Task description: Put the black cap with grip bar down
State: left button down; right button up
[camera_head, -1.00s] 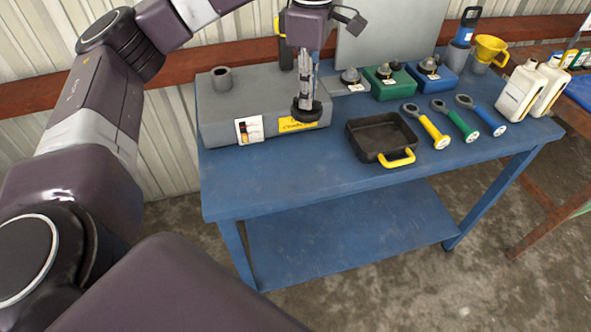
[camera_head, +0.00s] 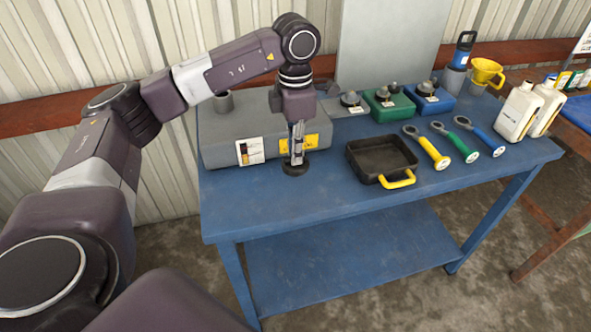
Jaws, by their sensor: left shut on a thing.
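The black cap with grip bar (camera_head: 295,169) is a dark round disc low at the front of the grey box on the blue table (camera_head: 270,207). My left gripper (camera_head: 296,158) points straight down and is shut on the cap's grip bar, which its fingers mostly hide. The cap is at or very near the tabletop; I cannot tell whether it touches. My right gripper is not in view.
The grey box (camera_head: 222,135) with a short pipe stands just behind the cap. A black tray (camera_head: 372,175) with a yellow handle is to the right. The front-left tabletop is clear.

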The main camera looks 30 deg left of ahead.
aim_at(296, 172)
pick_arm(q)
notch_tip(296, 172, down, 3)
jog(key=shift+r, duration=0.1)
notch_tip(296, 172, down, 3)
jog(key=shift+f+p, duration=0.2)
jog(key=shift+p, duration=0.35)
jog(key=shift+f, duration=0.2)
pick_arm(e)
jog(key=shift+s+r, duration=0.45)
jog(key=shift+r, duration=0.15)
pick_arm(q)
jog(key=shift+f, duration=0.2)
jog(key=c, duration=2)
grip_release()
jog(key=shift+c, duration=0.2)
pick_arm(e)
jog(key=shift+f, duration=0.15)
pick_arm(q)
jog(key=shift+r, duration=0.2)
